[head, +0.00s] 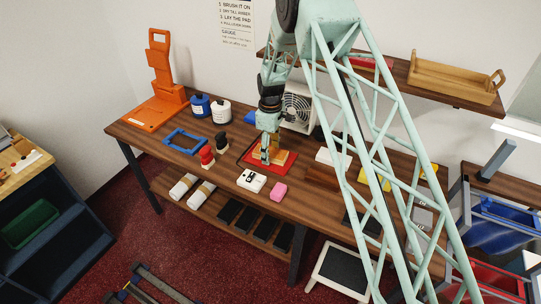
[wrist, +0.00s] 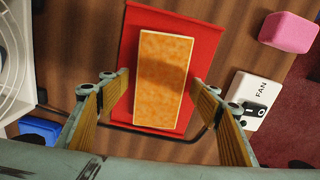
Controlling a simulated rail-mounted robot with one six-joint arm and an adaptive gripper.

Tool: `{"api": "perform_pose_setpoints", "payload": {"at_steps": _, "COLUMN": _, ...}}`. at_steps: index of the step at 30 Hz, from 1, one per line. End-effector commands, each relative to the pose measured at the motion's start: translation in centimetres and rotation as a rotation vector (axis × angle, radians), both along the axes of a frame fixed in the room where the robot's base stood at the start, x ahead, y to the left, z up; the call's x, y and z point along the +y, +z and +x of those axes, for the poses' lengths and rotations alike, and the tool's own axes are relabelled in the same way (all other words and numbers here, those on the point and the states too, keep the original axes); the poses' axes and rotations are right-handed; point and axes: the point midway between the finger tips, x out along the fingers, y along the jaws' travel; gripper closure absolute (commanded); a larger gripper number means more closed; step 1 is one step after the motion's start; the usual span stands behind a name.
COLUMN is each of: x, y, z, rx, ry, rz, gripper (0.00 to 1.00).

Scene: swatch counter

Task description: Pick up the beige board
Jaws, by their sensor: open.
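The beige board (wrist: 163,75) lies flat on a red mat (wrist: 202,40). Its top looks mottled orange, with pale beige edges, and a shadow crosses it. In the head view the board (head: 281,157) sits on the mat (head: 288,165) on the counter, partly hidden by my gripper (head: 266,154). In the wrist view my gripper (wrist: 160,85) is open, with one yellow-padded finger on each side of the board's near part. I see a gap between the board and each finger. I cannot tell how far above the mat the fingertips are.
A white fan switch (head: 252,180) and a pink block (head: 279,192) are in front of the mat. Red and black stamp-like items (head: 207,156) stand left. A fan (head: 297,107) stands behind.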

Motion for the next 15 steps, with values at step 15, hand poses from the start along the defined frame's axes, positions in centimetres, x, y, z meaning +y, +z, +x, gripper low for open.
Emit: {"api": "perform_pose_setpoints", "payload": {"at_steps": 15, "x": 0.00, "y": 0.01, "z": 0.00, "rx": 0.000, "ry": 0.000, "rz": 0.000, "gripper": 0.62}}
